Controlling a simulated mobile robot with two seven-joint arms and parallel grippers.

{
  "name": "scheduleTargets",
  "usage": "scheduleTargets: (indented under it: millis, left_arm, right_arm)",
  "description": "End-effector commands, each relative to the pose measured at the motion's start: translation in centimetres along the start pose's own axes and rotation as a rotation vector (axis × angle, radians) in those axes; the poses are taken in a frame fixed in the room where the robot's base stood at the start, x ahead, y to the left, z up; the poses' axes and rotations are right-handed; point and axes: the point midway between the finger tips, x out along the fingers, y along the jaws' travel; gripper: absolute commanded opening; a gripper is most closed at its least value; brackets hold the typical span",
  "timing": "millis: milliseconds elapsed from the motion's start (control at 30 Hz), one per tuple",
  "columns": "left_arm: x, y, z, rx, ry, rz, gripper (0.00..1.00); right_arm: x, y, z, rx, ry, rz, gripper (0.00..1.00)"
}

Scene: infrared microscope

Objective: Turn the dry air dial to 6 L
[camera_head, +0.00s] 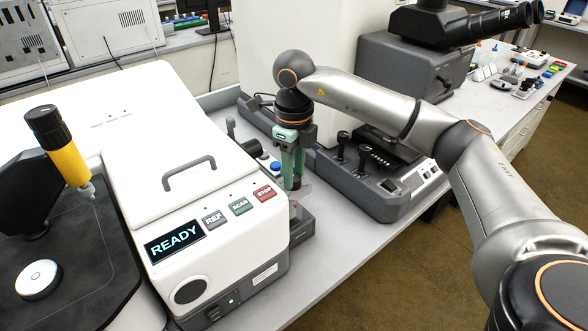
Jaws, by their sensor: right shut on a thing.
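My right arm comes in from the right and bends down at the wrist. My right gripper (292,178) has green fingers pointing down, close together, behind the right rear side of the white READY instrument. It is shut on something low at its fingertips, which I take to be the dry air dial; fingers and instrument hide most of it. A clear, rounded part shows just beside the fingertips, above a small dark grey unit (299,232). No dial scale or number can be read. My left gripper is not in view.
The white instrument (196,198) with READY display, REF, SCAN and STOP buttons stands left of the gripper. A grey microscope base (385,195) with black knobs is close on the right. The bench (335,255) is clear in front of it.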

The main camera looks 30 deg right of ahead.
Motion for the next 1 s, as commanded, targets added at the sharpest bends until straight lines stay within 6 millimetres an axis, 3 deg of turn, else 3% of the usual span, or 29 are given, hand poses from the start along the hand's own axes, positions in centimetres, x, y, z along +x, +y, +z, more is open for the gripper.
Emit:
scheduleTargets:
  millis: [467, 500, 767, 1000]
  left_arm:
    - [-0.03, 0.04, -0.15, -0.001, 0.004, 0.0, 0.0]
    - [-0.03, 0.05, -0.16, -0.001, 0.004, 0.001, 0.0]
    - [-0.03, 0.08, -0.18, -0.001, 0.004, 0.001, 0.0]
    - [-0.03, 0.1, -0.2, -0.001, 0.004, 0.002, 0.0]
  right_arm:
    - [-0.06, -0.01, 0.05, 0.015, -0.002, -0.001, 0.0]
    - [-0.06, -0.01, 0.05, 0.015, -0.002, -0.001, 0.41]
    - [-0.04, -0.01, 0.03, 0.014, -0.001, -0.001, 0.69]
    - [-0.1, -0.01, 0.03, 0.014, -0.001, 0.0, 0.69]
